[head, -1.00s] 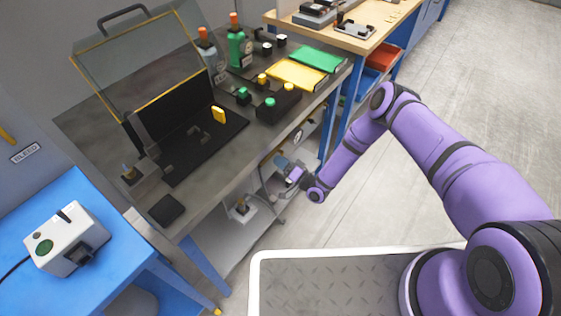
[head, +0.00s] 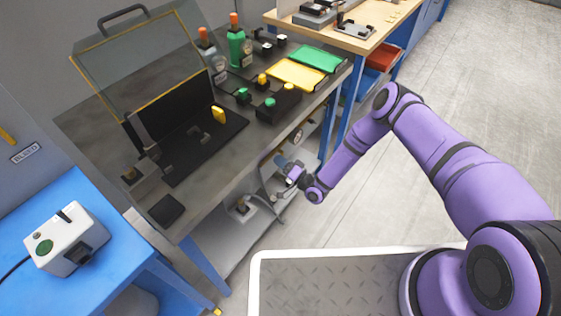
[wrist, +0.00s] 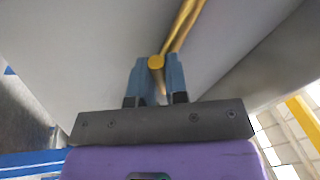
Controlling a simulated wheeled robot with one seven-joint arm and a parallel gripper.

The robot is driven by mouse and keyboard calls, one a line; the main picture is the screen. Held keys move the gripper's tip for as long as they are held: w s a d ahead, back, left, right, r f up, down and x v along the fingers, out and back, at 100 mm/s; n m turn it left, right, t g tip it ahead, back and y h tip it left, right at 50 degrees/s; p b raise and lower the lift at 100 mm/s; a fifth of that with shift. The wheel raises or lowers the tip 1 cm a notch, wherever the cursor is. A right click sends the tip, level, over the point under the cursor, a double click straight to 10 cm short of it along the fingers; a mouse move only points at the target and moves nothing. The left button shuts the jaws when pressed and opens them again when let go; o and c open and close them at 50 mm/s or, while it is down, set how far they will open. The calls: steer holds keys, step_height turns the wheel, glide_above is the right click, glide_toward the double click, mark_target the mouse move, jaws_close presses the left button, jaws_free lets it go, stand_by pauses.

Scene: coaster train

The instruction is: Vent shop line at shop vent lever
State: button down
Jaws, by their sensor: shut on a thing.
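My gripper (wrist: 157,78) has its two blue fingers shut on a yellow round-ended bar, which looks like the shop vent lever (wrist: 156,62). The bar's end sits between the fingertips, and yellow bars run away from it toward the top of the wrist view. In the head view my gripper (head: 284,165) reaches under the front edge of the grey workbench, low at its right part. The lever is too small and covered there to make out clearly.
The grey workbench (head: 225,165) carries a black open case (head: 190,140), bottles and yellow and green trays. A lower shelf (head: 215,245) with a small fitting and hose lies beneath. A blue table (head: 110,245) stands at left. The floor at right is clear.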

steer(key=shift+s+a+r+m+t+h, duration=0.1)
steer(key=shift+r+m+t+h, duration=0.2)
steer(key=shift+m, duration=1)
steer(key=shift+s+r+m+t+h, duration=0.1)
steer(key=shift+r+m+t+h, duration=0.25)
steer(key=shift+m, duration=0.95)
steer(key=shift+a+r+m+t+h, duration=0.15)
steer(key=shift+m+h, duration=0.3)
steer(key=shift+m, duration=0.85)
steer(key=shift+d, duration=0.1)
steer(key=c, duration=1.1)
jaws_free()
steer(key=v, duration=1.1)
